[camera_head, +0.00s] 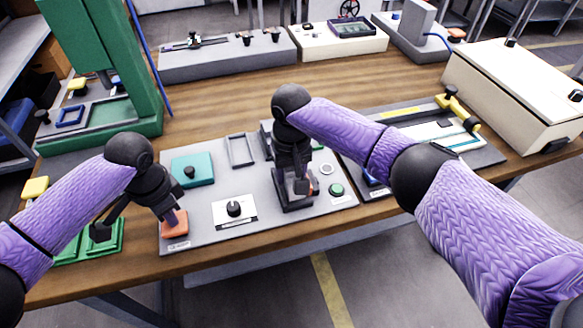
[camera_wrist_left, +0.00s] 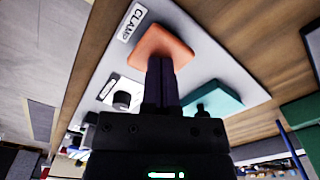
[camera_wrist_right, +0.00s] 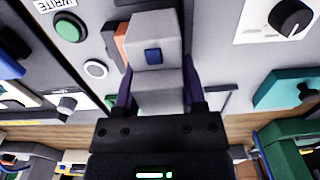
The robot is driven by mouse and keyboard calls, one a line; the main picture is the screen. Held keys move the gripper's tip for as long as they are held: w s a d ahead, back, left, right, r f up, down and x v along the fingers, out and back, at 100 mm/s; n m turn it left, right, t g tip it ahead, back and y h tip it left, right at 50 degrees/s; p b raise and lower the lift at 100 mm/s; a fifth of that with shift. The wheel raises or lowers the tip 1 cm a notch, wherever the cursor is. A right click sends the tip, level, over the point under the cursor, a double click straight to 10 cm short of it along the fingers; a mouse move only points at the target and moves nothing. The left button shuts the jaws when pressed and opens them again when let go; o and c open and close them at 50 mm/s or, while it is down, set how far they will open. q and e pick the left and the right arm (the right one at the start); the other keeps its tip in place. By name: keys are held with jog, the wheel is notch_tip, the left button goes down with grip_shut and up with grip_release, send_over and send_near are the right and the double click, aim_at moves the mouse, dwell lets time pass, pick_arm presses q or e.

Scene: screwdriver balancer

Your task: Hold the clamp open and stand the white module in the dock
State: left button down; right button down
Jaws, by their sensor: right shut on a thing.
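The white module (camera_wrist_right: 155,50), a pale block with a blue square on it, is between the fingers of my right gripper (camera_wrist_right: 157,85) in the right wrist view. In the head view my right gripper (camera_head: 298,187) is low over the dark dock (camera_head: 296,205), and the arm hides most of the module. I cannot tell how far the module sits in the dock. My left gripper (camera_head: 177,215) is shut and empty, its fingertips down on the orange clamp pad (camera_head: 173,230). The left wrist view shows the fingers together against the pad (camera_wrist_left: 180,45), beside the CLAMP label.
The grey board (camera_head: 205,205) also carries a teal block (camera_head: 193,169), a black knob (camera_head: 234,209), a green button (camera_head: 336,189) and an empty frame (camera_head: 240,150). A green press stand (camera_head: 100,120) is at the left. A tray with a yellow-handled tool (camera_head: 458,112) lies right.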

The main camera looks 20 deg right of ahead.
jog(key=shift+f, duration=0.35)
dwell(0.3)
jog(key=shift+c, duration=0.4)
grip_release()
notch_tip(320, 180, up, 12)
notch_tip(320, 180, up, 6)
dwell(0.4)
pick_arm(q)
jog(key=shift+r, duration=0.1)
pick_arm(e)
jog(key=shift+r, duration=0.1)
pick_arm(q)
notch_tip(320, 180, up, 7)
jog(key=p, duration=0.8)
jog(key=shift+r, duration=0.1)
jog(key=shift+f, duration=0.2)
pick_arm(e)
notch_tip(320, 180, up, 8)
jog(key=shift+s+r, duration=0.2)
jog(key=shift+r, duration=0.05)
